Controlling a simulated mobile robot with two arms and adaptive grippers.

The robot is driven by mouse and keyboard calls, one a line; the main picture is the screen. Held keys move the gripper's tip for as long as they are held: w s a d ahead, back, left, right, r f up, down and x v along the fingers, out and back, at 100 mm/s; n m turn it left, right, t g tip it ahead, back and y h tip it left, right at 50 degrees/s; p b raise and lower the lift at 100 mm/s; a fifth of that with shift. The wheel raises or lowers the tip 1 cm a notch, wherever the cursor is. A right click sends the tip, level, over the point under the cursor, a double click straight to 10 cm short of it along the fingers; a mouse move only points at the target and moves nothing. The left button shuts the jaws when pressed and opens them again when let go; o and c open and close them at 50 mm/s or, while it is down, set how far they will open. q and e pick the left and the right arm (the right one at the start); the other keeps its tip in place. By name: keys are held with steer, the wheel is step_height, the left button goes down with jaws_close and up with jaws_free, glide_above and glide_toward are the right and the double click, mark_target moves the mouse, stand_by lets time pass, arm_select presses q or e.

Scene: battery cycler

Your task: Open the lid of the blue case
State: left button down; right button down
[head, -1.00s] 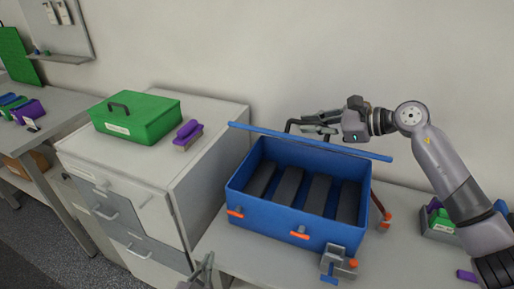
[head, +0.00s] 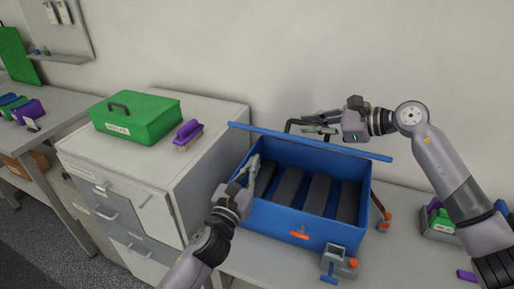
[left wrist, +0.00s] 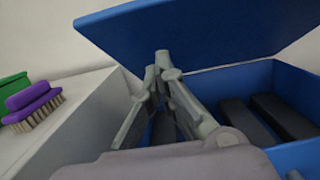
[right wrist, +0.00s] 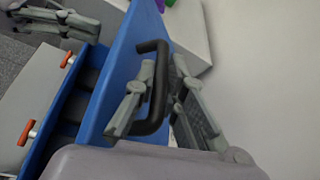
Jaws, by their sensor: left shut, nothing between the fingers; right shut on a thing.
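The blue case (head: 275,215) stands on the table with its lid (head: 310,141) swung up, seen nearly edge-on in the head view. The lid's face fills the top of the left wrist view (left wrist: 200,35). Several dark bars lie inside the case. My right gripper (head: 305,122) is behind the lid, shut on the black lid handle (right wrist: 158,88), which shows between its fingers in the right wrist view. My left gripper (head: 254,162) is shut and empty, at the case's left wall near the lid's left end. Whether it touches the case is unclear.
A cabinet left of the case carries a green box (head: 137,117) and a purple brush (head: 188,131). A grey clamp-like object (head: 338,262) is at the case's front right. The wall stands close behind the lid. An orange-and-grey tool (head: 384,222) lies right of the case.

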arm_select(q)
steer(key=w+r, duration=0.1)
steer(key=w+d+r, duration=0.1)
steer(key=w+r, duration=0.1)
steer(key=shift+w+r, duration=0.15)
steer(key=shift+r, duration=0.05)
